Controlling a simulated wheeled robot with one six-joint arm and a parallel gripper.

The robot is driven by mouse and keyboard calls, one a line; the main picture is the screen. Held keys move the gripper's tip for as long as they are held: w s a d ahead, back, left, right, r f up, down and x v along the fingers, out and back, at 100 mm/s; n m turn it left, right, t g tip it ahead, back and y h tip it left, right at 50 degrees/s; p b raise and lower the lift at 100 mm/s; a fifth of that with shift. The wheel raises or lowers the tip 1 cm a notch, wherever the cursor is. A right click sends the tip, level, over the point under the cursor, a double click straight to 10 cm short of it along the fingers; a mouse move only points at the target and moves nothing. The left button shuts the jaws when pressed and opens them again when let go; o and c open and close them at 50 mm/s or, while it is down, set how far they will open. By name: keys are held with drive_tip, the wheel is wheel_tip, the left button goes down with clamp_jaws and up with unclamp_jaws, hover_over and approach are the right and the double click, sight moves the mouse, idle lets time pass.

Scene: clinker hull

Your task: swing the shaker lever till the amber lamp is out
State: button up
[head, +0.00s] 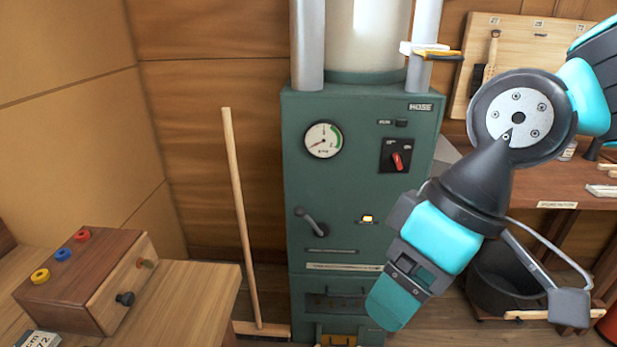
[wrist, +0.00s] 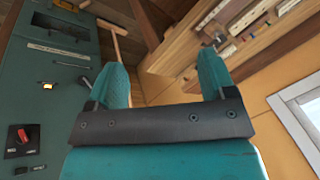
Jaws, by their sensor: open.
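The shaker lever (head: 312,222) is a short dark arm on the front of the green machine (head: 350,185), tilted with its upper end at the left and its lower end at the right. In the wrist view a small grey part beside the left finger may be it (wrist: 85,82). The amber lamp (head: 368,218) to the lever's right is lit; it also glows in the wrist view (wrist: 47,86). My gripper (head: 388,308) is open and empty, in front of the machine, below and right of the lever and apart from it. Both fingers show in the wrist view (wrist: 164,75).
A red rotary switch (head: 397,160) and a gauge (head: 323,140) sit above the lever. A long wooden-handled tool (head: 240,200) leans left of the machine. A wooden box (head: 80,275) stands on the bench at left. A black bucket (head: 500,280) is at right.

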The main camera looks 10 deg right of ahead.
idle(0.4)
drive_tip(key=w+a+f+n+t+y+b, duration=0.3)
drive_tip(key=w+a+f+y+b, duration=0.45)
drive_tip(key=w, duration=0.65)
drive_tip(key=m+t+h+b, duration=0.55)
drive_tip(key=m+t, duration=0.25)
drive_tip(key=t, duration=0.6)
approach(305, 215)
drive_tip(key=p+x, duration=0.5)
drive_tip(key=x, duration=0.5)
drive_tip(key=shift+w+a+p, duration=0.1)
drive_tip(key=shift+p, duration=0.25)
drive_tip(key=shift+x, duration=0.85)
